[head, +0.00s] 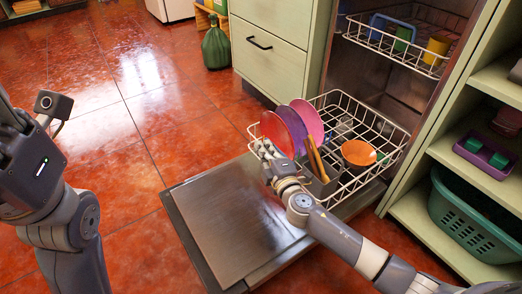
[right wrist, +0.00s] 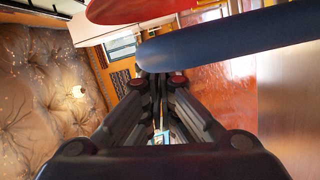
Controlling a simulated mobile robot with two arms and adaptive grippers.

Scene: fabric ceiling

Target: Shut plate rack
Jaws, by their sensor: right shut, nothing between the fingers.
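The lower plate rack (head: 398,133) is a white wire basket, pulled out of the dishwasher over its lowered door (head: 225,215). My right gripper (head: 266,155) is at the rack's near front corner, beside the plates; contact with the wires cannot be told. In the right wrist view its fingers (right wrist: 160,82) are together and empty, just below a dark blue edge. My left arm is at the left edge, its fingers mostly cut off.
The upper rack (head: 395,43) is inside the dishwasher with cups and a blue item. Green drawers (head: 268,45) stand left of it. Open shelves with a teal basket (head: 472,215) stand on the right. A green vase (head: 215,46) is on the floor; the red floor at left is clear.

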